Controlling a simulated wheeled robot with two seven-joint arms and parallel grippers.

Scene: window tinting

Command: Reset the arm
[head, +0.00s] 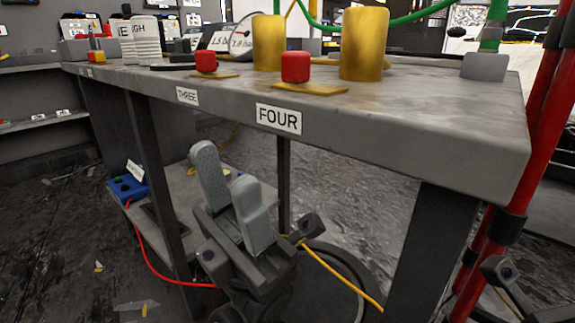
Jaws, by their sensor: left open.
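My left gripper (226,163) is in the lower middle of the head view, in front of the table and below its top edge. Its two grey padded fingers point up and stand apart, with nothing between them. It holds nothing and appears clear of the tabletop. The fingers of my right gripper do not show.
The grey metal table (400,130) bears labels THREE and FOUR, red buttons (295,67) and brass cylinders (364,44). Below are a lower shelf, a blue box (128,187) and red and yellow cables. Red poles (545,110) stand at right. Dark floor lies open at lower left.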

